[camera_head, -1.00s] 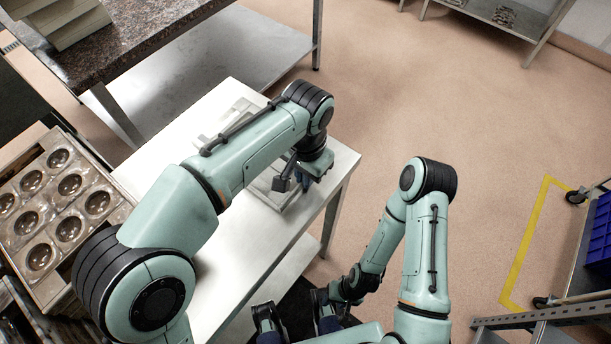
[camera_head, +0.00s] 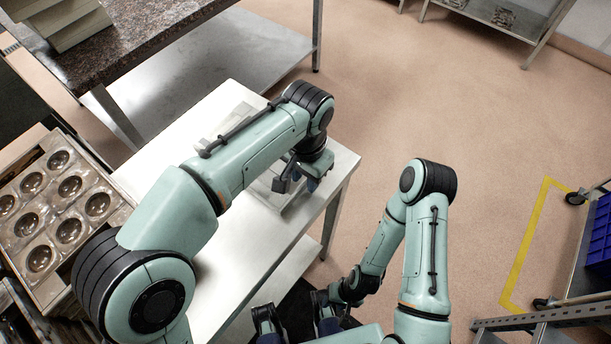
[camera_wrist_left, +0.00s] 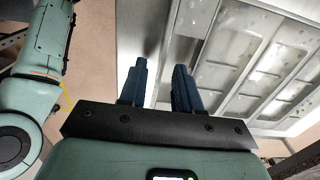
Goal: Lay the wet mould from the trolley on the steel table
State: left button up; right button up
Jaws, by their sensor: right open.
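A pale grey mould (camera_head: 238,112) with rectangular cavities lies flat on the steel table (camera_head: 330,172), partly hidden by my left arm. In the left wrist view the mould (camera_wrist_left: 255,70) shows water droplets on its surface. The left gripper also shows low over the table in the head view (camera_head: 302,184). My right gripper (camera_head: 297,318) is open and empty near the bottom edge.
At the left stands a tray of brown moulds with round cavities (camera_head: 60,210). A stone-topped bench (camera_head: 120,45) is behind the table. The floor between is clear.

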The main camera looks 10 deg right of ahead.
pick_arm(q)
notch_tip(320, 180, up, 11)
jog(key=p, duration=0.2)
jog(key=shift+p, duration=0.4)
jog(key=shift+s+d, duration=0.1)
